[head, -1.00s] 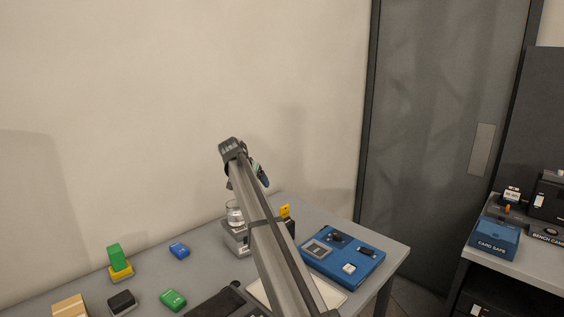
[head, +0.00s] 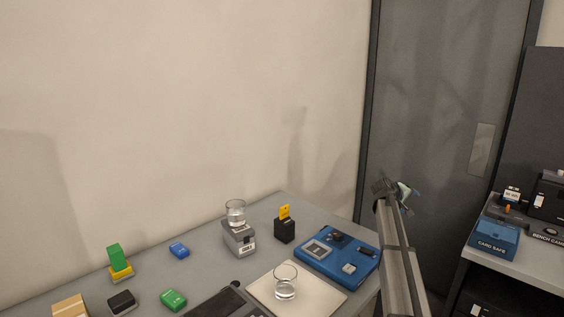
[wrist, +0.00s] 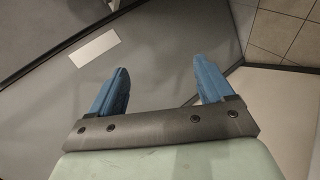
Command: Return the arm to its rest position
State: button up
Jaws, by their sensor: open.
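My gripper (wrist: 160,80) is open and empty in the wrist view, its two blue fingers spread wide with nothing between them. In the head view my gripper (head: 408,193) is small and partly hidden at the end of my arm. It is held up in front of the grey door (head: 425,120), to the right of the table and apart from everything on it.
The grey table (head: 205,265) holds a blue tray (head: 325,270), a white board with a glass (head: 285,288), another glass (head: 235,212) on a grey box (head: 240,240), a black block (head: 284,231) and several coloured blocks. A shelf with a blue box (head: 494,240) stands at right.

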jog(key=s+d+f+n, duration=0.1)
jog(key=s+d+f, duration=0.45)
jog(key=f, duration=0.35)
jog(key=s+d+f+n, duration=0.1)
jog(key=s+d+f, duration=0.4)
jog(key=f, duration=0.4)
notch_tip(320, 180, down, 11)
jog(key=s+a+m+y, duration=0.1)
jog(key=s+a+y, duration=0.1)
jog(key=s, duration=0.1)
jog(key=s+a+f+m+g+y, duration=0.2)
jog(key=s+a+f+g+y, duration=0.25)
jog(key=s+a+f, duration=1.65)
jog(key=s+a+f+m+g+y, duration=0.1)
jog(key=s+a, duration=0.5)
jog(key=s, duration=0.6)
jog(key=s+a+f+m+g+y, duration=0.1)
jog(key=s+a+f+g, duration=0.3)
jog(key=s, duration=0.8)
jog(key=s+a+f+m+g+y, duration=0.1)
jog(key=s+a+f+g, duration=0.1)
jog(key=s+a, duration=0.6)
jog(key=s+g, duration=0.1)
jog(key=s, duration=0.4)
jog(key=shift+a+f, duration=0.25)
jog(key=shift+a, duration=0.15)
jog(key=shift+s+g+y, duration=0.1)
jog(key=shift+g+y, duration=0.15)
